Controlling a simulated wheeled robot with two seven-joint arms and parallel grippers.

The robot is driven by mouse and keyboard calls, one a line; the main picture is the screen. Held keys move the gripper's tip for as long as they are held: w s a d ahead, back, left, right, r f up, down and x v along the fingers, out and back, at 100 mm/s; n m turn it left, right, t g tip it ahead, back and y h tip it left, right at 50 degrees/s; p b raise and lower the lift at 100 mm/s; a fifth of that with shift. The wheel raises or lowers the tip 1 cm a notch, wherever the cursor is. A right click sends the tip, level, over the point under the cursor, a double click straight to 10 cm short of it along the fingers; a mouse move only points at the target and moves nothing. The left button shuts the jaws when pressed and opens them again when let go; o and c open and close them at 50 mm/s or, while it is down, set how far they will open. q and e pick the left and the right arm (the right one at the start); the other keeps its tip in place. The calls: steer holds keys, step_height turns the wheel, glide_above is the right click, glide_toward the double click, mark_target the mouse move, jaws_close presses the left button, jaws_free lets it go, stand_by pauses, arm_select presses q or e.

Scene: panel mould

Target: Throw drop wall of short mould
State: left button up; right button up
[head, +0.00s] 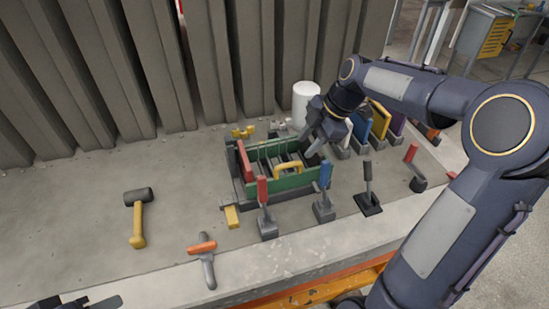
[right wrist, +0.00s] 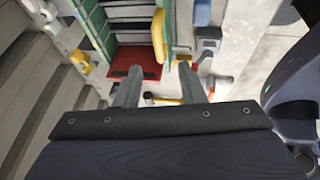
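The short mould (head: 277,189) stands on the bench with green long walls and grey slats between them. A red end wall (head: 244,160) stands upright at its left end, and the red wall also shows in the right wrist view (right wrist: 122,75). A yellow handle (head: 288,168) spans the slats. My right gripper (head: 311,150) is above the mould's right end; in the right wrist view its two fingers (right wrist: 158,90) are apart with nothing held between them. Part of my left gripper (head: 75,303) shows at the bottom edge, cut off by the frame.
Levers with a red handle (head: 262,190), a blue handle (head: 325,175) and a black handle (head: 368,178) stand along the front. A mallet (head: 138,215) and an orange-handled tool (head: 205,258) lie left. A white cylinder (head: 305,103) and coloured panels (head: 380,120) stand behind. The bench's left is mostly clear.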

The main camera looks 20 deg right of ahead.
mark_target(290, 163)
steer(key=p+x, duration=0.1)
steer(key=x, duration=0.7)
steer(key=shift+w, duration=0.1)
jaws_close()
